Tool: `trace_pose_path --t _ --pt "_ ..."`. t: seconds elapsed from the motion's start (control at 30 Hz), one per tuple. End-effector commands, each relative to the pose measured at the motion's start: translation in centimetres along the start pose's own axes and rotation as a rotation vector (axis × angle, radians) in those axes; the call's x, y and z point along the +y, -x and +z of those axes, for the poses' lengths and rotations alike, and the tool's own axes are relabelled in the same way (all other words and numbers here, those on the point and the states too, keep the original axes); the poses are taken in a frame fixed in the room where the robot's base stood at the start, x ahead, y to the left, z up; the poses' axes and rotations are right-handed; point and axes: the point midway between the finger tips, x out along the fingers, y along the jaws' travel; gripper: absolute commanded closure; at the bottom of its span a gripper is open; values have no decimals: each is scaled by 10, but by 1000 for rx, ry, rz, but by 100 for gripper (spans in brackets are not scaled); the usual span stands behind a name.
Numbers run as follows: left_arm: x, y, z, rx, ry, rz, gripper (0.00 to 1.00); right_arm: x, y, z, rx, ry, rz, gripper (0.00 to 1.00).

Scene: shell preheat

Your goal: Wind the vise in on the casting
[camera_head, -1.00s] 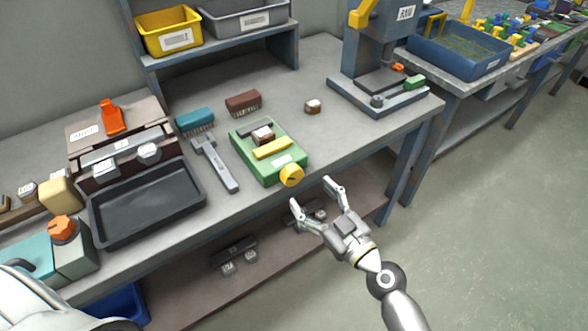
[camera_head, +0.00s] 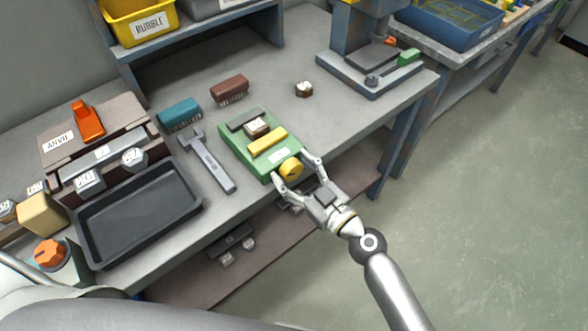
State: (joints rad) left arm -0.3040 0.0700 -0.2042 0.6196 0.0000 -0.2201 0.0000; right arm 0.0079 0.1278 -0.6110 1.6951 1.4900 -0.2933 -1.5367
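The green vise (camera_head: 240,150) lies on the bench with a dark fixed jaw (camera_head: 248,119) and a yellow moving jaw (camera_head: 267,140). A small brown casting (camera_head: 257,127) with a pale top sits between the jaws; I cannot tell if both jaws touch it. The yellow knob (camera_head: 291,169) is at the vise's front end. My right gripper (camera_head: 298,172) has its fingers apart on either side of the knob; contact is not clear. My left gripper is not in view; a part of my arm shows at the lower left.
A hammer (camera_head: 207,160) lies left of the vise, beside a black tray (camera_head: 137,213). A teal brush (camera_head: 179,114), a brown brush (camera_head: 229,90) and another small casting (camera_head: 304,89) lie behind. A press (camera_head: 372,75) stands at the right.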

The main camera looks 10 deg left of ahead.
Motion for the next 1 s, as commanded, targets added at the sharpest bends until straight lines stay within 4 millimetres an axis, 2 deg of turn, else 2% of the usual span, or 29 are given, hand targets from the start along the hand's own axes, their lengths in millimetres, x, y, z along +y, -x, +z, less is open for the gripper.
trace_pose_path --t 0.03,0.2,0.27,0.47,1.0 --pt "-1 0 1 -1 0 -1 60 0 0 0 0 0 0 48" --pt "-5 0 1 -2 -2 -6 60 0 0 0 0 0 0 70" --pt "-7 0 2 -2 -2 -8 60 0 0 0 0 0 0 76" --pt "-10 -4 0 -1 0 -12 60 0 0 1 1 -33 0 76" --pt "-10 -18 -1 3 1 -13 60 2 0 0 2 -345 1 76"
